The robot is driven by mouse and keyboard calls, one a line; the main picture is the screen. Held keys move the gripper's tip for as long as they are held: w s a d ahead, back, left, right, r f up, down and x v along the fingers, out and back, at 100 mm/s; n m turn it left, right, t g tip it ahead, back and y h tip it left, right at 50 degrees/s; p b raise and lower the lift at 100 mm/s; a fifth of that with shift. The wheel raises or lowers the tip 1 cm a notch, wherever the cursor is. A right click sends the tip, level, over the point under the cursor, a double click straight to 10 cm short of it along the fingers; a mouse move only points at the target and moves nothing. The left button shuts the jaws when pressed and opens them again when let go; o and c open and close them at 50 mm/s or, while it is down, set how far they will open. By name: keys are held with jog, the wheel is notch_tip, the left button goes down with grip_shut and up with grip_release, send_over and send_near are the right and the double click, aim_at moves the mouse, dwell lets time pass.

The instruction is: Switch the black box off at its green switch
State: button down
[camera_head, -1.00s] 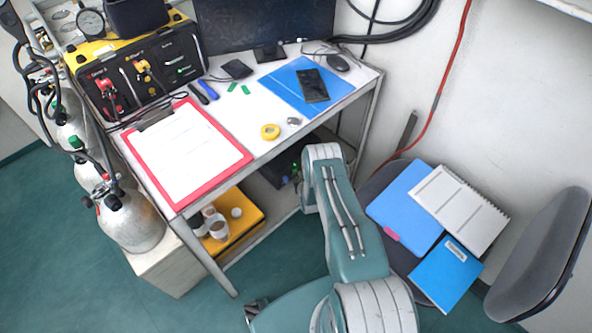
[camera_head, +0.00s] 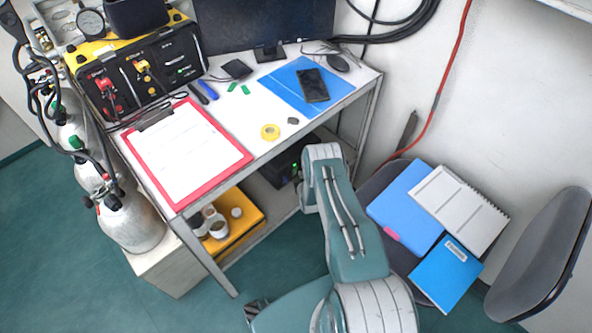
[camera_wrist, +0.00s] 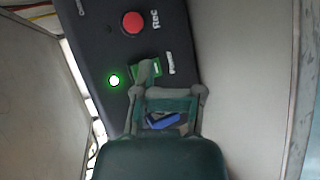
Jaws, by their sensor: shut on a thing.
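The black box (camera_wrist: 180,50) fills the upper middle of the wrist view, with a red round button marked Rec (camera_wrist: 133,22). Its green switch (camera_wrist: 155,70), marked Power, lies below that button. A green light (camera_wrist: 114,81) beside the switch is lit. My gripper (camera_wrist: 147,72) is shut at the switch, its fingertips covering part of it, so the switch's position is hard to read. In the head view the black box (camera_head: 284,172) stands on the shelf under the desk, partly hidden, with a small green glow. My gripper is hidden there behind my arm and the desk.
The desk (camera_head: 240,120) above the box carries a red clipboard (camera_head: 190,155), a blue folder (camera_head: 285,90) and yellow tape (camera_head: 270,132). A yellow tray (camera_head: 243,228) with cups sits on the low shelf. A grey chair (camera_head: 545,255) holding folders stands at the right.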

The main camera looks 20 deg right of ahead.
jog(key=shift+w+a+r, duration=0.1)
jog(key=shift+w+a, duration=0.05)
jog(key=shift+w, duration=0.25)
jog(key=shift+w, duration=0.25)
dwell(0.6)
jog(key=shift+s, duration=0.7)
jog(key=shift+s+d+f, duration=0.1)
jog(key=shift+s+d, duration=0.25)
jog(key=shift+s, duration=0.4)
jog(key=shift+s+d+f, duration=0.15)
jog(key=shift+s+d, duration=0.2)
jog(key=shift+s, duration=0.45)
jog(key=shift+s+d+f, duration=0.1)
jog(key=shift+s+d, duration=0.25)
jog(key=shift+s, duration=0.4)
